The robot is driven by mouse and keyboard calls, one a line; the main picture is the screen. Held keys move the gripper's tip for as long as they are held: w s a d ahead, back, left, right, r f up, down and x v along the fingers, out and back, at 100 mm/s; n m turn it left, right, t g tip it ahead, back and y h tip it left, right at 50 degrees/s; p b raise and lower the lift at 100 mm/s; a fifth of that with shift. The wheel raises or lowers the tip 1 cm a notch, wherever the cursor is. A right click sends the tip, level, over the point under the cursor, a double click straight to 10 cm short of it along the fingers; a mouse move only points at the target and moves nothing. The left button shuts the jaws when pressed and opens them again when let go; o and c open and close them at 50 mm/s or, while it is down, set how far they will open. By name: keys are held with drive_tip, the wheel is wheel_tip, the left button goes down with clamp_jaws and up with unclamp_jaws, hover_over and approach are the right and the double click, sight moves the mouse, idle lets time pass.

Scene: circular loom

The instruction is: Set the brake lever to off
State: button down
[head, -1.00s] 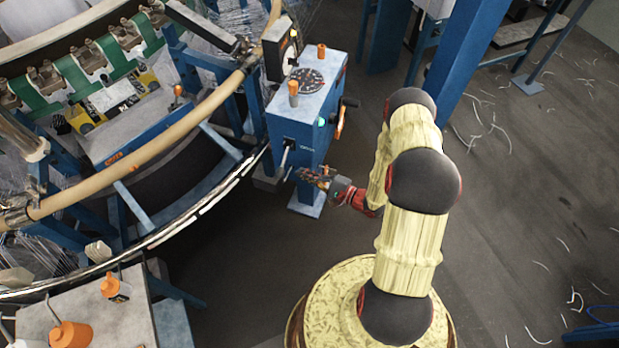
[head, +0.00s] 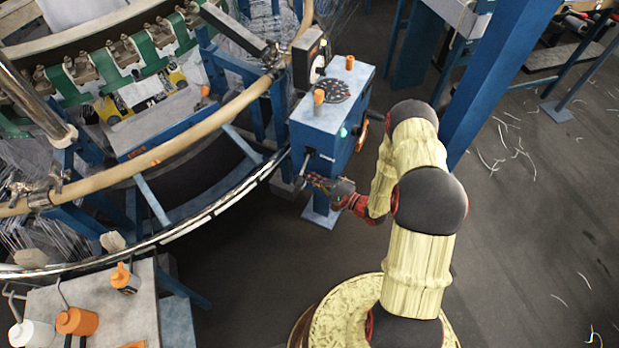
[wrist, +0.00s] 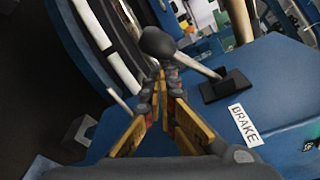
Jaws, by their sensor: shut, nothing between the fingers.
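The brake lever (wrist: 197,66) rises from a black slot plate (wrist: 228,86) on a blue panel beside a white "BRAKE" label (wrist: 244,126). Its pale shaft leans toward the upper left and ends in a dark round knob (wrist: 157,41). In the head view, the lever (head: 305,163) stands out from the front of the blue control box (head: 318,133). My gripper (wrist: 161,76) is shut and empty, its fingertips just below the knob in the wrist view. I cannot tell if they touch it. In the head view, my gripper (head: 311,178) is right beside the lever's end.
Orange knobs (head: 318,97) and a dial (head: 347,88) are on top of the control box. The loom's large ring (head: 190,221) curves close on the left. A table (head: 140,310) with bottles stands at the lower left. Open floor (head: 530,240) lies to the right.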

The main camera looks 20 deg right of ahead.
sight(300, 176)
drive_tip(key=shift+s+a+r+m+p, duration=0.25)
drive_tip(key=shift+r+m+p, duration=0.15)
drive_tip(key=shift+m, duration=0.1)
drive_tip(key=r+m+p, duration=0.1)
drive_tip(key=m, duration=0.1)
drive_tip(key=s+a+r+m+g+p, duration=0.1)
drive_tip(key=r+m+p, duration=0.1)
drive_tip(key=shift+s+a+y, duration=0.2)
drive_tip(key=shift+y, duration=0.1)
drive_tip(key=shift+s+a+r+m+g+p, duration=0.15)
drive_tip(key=shift+r+m+g+p, duration=0.1)
drive_tip(key=shift+r+m+p, duration=0.75)
drive_tip(key=shift+s+a+r+m+g+p, duration=0.1)
drive_tip(key=shift+r+m+g+p, duration=0.15)
drive_tip(key=shift+r+m+p, duration=0.7)
drive_tip(key=shift+r+m, duration=0.2)
drive_tip(key=shift+m, duration=0.05)
drive_tip(key=shift+d, duration=0.1)
